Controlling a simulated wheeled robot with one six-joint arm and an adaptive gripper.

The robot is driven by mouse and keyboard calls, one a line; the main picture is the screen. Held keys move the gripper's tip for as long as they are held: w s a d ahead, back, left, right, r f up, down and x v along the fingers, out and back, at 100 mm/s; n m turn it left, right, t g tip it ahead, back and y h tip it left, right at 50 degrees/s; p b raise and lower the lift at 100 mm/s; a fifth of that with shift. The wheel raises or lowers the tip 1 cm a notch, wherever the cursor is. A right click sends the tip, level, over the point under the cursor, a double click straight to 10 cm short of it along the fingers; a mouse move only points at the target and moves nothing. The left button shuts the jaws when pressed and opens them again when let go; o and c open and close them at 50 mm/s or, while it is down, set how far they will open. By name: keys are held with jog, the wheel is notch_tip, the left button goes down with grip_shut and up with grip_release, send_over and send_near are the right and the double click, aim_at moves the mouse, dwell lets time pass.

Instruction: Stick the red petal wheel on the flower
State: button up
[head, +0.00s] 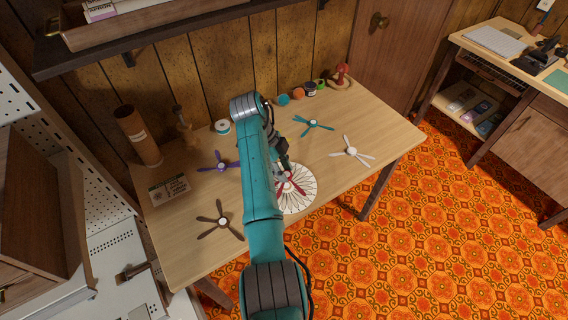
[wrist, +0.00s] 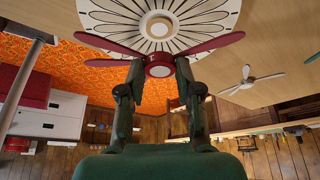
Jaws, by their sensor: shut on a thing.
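The red petal wheel (head: 290,184) is in my gripper, over the flower. In the wrist view the red petal wheel (wrist: 160,66) has its round hub between the two fingertips, with its long petals spread to both sides. My gripper (wrist: 158,72) is shut on that hub; in the head view my gripper (head: 285,168) is partly hidden by my arm. The flower (head: 307,193) is a white disc with dark petal outlines, lying on the table. Its pale round centre shows in the wrist view (wrist: 158,27), apart from the wheel's hub. I cannot tell whether wheel and flower touch.
Other wheels lie on the wooden table (head: 385,130): purple (head: 221,162), dark brown (head: 220,221), teal (head: 313,125) and white (head: 351,151). The table's right end is clear.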

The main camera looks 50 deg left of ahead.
aim_at(287, 185)
jog(key=shift+f, duration=1.85)
jog(key=shift+f, duration=0.55)
dwell(0.3)
jog(key=o, duration=0.9)
